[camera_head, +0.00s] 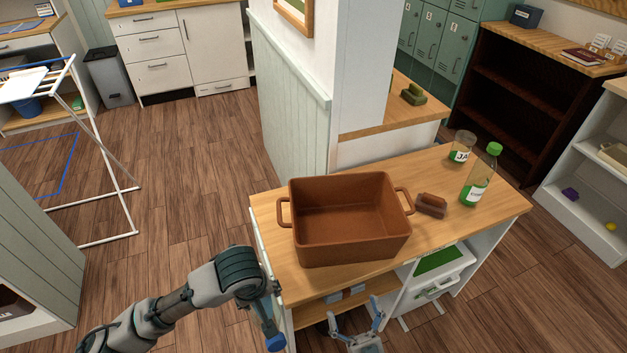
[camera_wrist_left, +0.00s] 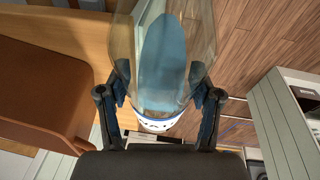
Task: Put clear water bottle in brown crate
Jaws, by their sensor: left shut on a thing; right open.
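The brown crate (camera_head: 350,248) stands on the wooden table, with its open top up and a handle at each side. Its inside looks empty. My left gripper (camera_head: 273,325) is beside the table's left end, left of the crate and below its rim. In the left wrist view my left gripper (camera_wrist_left: 158,98) is shut on a clear bottle (camera_wrist_left: 160,55) with a white label band bearing dark lettering. The crate also shows there, at the left (camera_wrist_left: 40,95). My right gripper (camera_head: 358,325) is open and empty, low before the table's front.
Right of the crate on the table (camera_head: 430,225) are a brown object (camera_head: 431,204), a green-capped bottle (camera_head: 480,178) and a jar (camera_head: 461,148). A white wall pillar (camera_head: 362,75) rises behind. A white bin (camera_head: 437,283) sits under the tabletop.

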